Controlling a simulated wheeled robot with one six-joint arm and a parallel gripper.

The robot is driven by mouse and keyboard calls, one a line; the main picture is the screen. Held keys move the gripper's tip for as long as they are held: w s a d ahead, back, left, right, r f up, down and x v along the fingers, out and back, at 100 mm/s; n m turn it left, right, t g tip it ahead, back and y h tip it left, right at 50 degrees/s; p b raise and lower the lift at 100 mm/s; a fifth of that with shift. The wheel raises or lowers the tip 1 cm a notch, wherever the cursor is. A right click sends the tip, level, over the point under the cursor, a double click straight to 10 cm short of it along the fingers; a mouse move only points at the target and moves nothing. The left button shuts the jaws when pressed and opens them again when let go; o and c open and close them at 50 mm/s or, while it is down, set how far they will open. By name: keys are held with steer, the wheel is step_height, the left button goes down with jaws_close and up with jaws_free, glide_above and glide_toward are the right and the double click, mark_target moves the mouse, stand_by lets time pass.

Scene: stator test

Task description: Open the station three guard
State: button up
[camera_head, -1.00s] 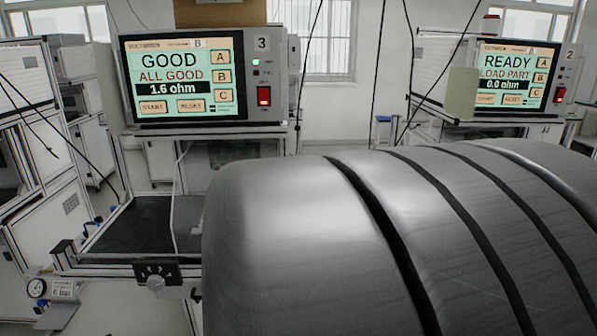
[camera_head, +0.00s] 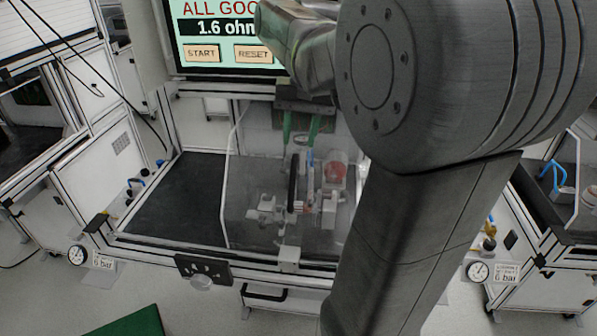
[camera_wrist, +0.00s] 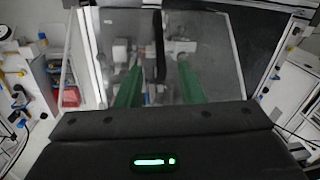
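The station three guard (camera_head: 241,205) is a clear panel over the right part of the bench below the screen. A dark upright bar, apparently its handle (camera_head: 293,182), shows at the panel. Test fixture parts (camera_head: 328,205) are seen through the panel. My gripper (camera_head: 299,141) has green fingers pointing down, in front of the panel's upper part. In the wrist view, the fingers of my gripper (camera_wrist: 160,67) are apart, with the dark bar (camera_wrist: 158,48) between and beyond them in the picture. I see no contact. The guard (camera_wrist: 217,45) fills the wrist view's middle.
The screen (camera_head: 225,40) above reads 1.6 ohm and is partly hidden by my arm. A bare dark bench floor (camera_head: 175,205) lies left of the panel. A knob box (camera_head: 203,270) and a gauge (camera_head: 77,255) are at the front. A neighbouring station (camera_head: 577,185) is at right.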

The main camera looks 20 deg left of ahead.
mark_target(293, 180)
steer(key=f, duration=0.4)
steer(key=a+f, duration=0.1)
steer(key=f, duration=0.3)
steer(key=s+f, duration=0.1)
steer(key=f, duration=0.4)
steer(key=shift+a, duration=0.2)
jaws_close()
